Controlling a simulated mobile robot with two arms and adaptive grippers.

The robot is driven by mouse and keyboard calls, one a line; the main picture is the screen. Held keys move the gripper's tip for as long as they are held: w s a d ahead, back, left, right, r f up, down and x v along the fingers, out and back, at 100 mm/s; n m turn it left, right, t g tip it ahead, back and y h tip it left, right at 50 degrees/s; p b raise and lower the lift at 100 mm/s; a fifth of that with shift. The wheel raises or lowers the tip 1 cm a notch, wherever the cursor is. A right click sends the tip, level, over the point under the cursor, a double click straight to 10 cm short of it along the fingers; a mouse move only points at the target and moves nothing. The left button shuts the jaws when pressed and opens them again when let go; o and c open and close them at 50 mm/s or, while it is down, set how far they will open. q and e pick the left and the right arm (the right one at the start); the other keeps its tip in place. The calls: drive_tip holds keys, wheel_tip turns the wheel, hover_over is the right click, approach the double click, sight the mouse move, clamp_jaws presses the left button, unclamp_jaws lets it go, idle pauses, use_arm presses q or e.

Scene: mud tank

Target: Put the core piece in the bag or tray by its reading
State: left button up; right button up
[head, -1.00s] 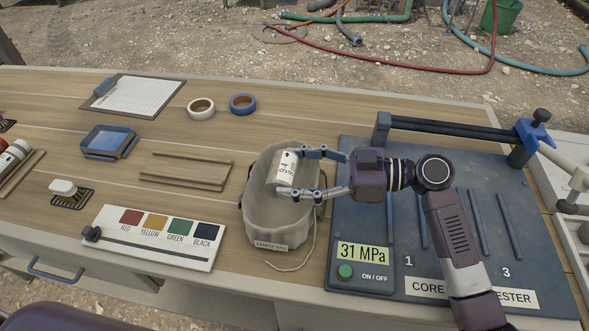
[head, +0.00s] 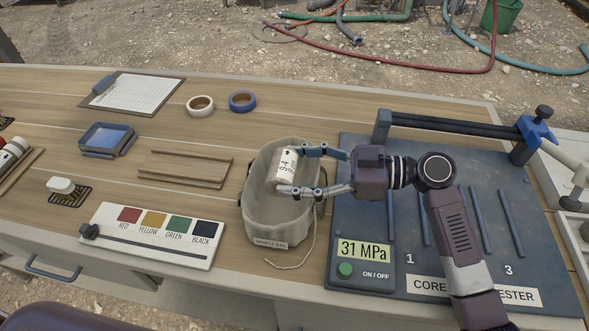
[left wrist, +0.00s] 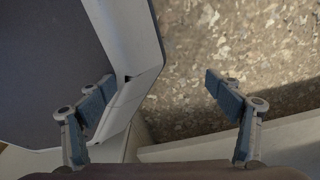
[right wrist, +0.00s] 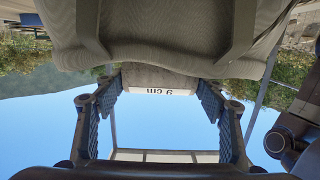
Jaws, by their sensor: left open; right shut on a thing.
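The core piece (head: 284,168) is a pale cylinder with a white marked label. My right gripper (head: 304,171) is shut on it and holds it tilted at the mouth of the grey sample bag (head: 279,226). In the right wrist view the core piece (right wrist: 160,80) sits between the fingers, and its label reads 9 cm upside down. The core tester (head: 410,180) stands to the right, its display (head: 363,251) reading 31 MPa. A shallow wooden tray (head: 185,168) lies left of the bag. My left gripper (left wrist: 165,100) is open and empty, away from the core piece.
A colour card (head: 150,235) with red, yellow, green and black squares lies front left. Two tape rolls (head: 242,102), a clipboard (head: 132,93) and a blue tray-like box (head: 105,140) lie farther back.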

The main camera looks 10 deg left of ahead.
use_arm(q)
drive_tip(key=shift+f, duration=0.15)
use_arm(e)
drive_tip(key=shift+r, duration=0.1)
use_arm(q)
drive_tip(key=shift+d+f, duration=0.15)
drive_tip(key=shift+f, duration=0.05)
use_arm(e)
drive_tip(key=shift+f, duration=0.2)
use_arm(q)
drive_tip(key=shift+d+f+b, duration=0.2)
drive_tip(key=shift+f+b, duration=0.05)
drive_tip(key=shift+b, duration=0.25)
use_arm(e)
drive_tip(key=shift+f, duration=0.15)
use_arm(q)
drive_tip(key=shift+d+f, duration=0.15)
drive_tip(key=shift+f, duration=0.1)
use_arm(e)
drive_tip(key=shift+f, duration=0.15)
use_arm(q)
drive_tip(key=shift+f+b, duration=0.2)
drive_tip(key=shift+b, duration=0.25)
use_arm(e)
drive_tip(key=shift+s+f, duration=0.15)
drive_tip(key=shift+f, duration=0.05)
